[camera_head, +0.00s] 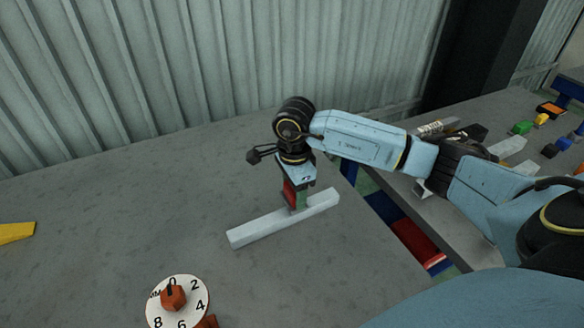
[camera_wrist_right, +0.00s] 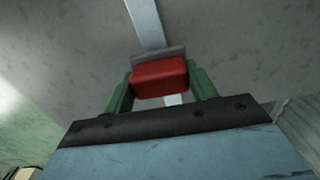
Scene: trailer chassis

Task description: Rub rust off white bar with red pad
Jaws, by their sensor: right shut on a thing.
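The white bar (camera_head: 262,228) lies at a slant on the grey table in the head view; no rust can be made out on its visible faces. It also shows in the right wrist view (camera_wrist_right: 146,24), running away beyond the pad. My right gripper (camera_head: 295,202) is over the bar's right half, pointing down. Its green fingers are shut on the red pad (camera_wrist_right: 160,78), which has a grey layer along its far edge. The pad is at or just above the bar's top; whether it touches cannot be told. My left gripper is not in view.
A white numbered dial with a red knob (camera_head: 173,297) sits at the table's front. A yellow piece (camera_head: 15,232) lies at the far left. A second surface at right holds several small coloured items. Bins with red and blue things (camera_head: 415,240) lie between.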

